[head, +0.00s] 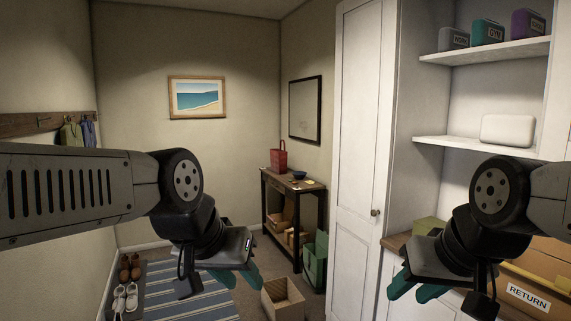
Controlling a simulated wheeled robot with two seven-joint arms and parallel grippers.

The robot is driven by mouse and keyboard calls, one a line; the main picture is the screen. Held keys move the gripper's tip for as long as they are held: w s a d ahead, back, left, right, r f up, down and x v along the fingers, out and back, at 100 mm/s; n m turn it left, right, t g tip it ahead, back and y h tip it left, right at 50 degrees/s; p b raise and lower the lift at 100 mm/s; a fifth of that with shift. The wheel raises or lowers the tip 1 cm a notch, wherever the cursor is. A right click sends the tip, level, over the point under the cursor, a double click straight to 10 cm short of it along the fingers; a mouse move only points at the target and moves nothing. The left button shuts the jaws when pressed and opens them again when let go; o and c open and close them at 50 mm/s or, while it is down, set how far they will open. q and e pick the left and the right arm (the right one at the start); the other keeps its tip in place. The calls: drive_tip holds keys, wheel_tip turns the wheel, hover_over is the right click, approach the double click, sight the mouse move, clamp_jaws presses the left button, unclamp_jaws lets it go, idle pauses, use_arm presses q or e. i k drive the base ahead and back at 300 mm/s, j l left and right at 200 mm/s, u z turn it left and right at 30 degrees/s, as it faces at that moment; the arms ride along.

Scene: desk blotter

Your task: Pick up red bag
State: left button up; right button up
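The red bag (278,160) stands upright on the dark console table (297,187) by the far right wall, its handle loop up. My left gripper (240,279) is in the lower middle, nearer to me than the table and apart from the bag. Its teal fingers look spread, with nothing seen between them. My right gripper (412,287) is at the lower right, in front of the white cabinet. Its teal fingers also look spread and empty. Both are far from the bag.
An open cardboard box (283,299) and a green bag (315,262) are on the floor near the table. A striped rug (170,290) and shoes (125,298) lie at left. A box marked RETURN (528,297) is at right.

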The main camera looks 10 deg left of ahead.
sight(278, 157)
drive_tip(key=i+j+u, duration=0.4)
drive_tip(key=i, duration=0.45)
drive_tip(key=i+j+u, duration=0.25)
drive_tip(key=i, duration=0.2)
drive_tip(key=i+j+u, duration=0.2)
drive_tip(key=i, duration=1.3)
drive_tip(key=i+l, duration=0.15)
drive_tip(key=i, duration=0.9)
drive_tip(key=i+z, duration=0.1)
drive_tip(key=i, duration=0.35)
drive_tip(key=i+j+z, duration=0.15)
drive_tip(key=i, duration=0.3)
drive_tip(key=i+z, duration=0.1)
drive_tip(key=i, duration=0.4)
drive_tip(key=i+j+z, duration=0.1)
drive_tip(key=i+j, duration=0.15)
drive_tip(key=i, duration=0.2)
drive_tip(key=i+l+z, duration=0.3)
drive_tip(key=i+z, duration=0.15)
drive_tip(key=i+l+z, duration=0.1)
drive_tip(key=i+z, duration=0.35)
drive_tip(key=i+l+z, duration=0.2)
drive_tip(key=i, duration=0.5)
drive_tip(key=j, duration=0.05)
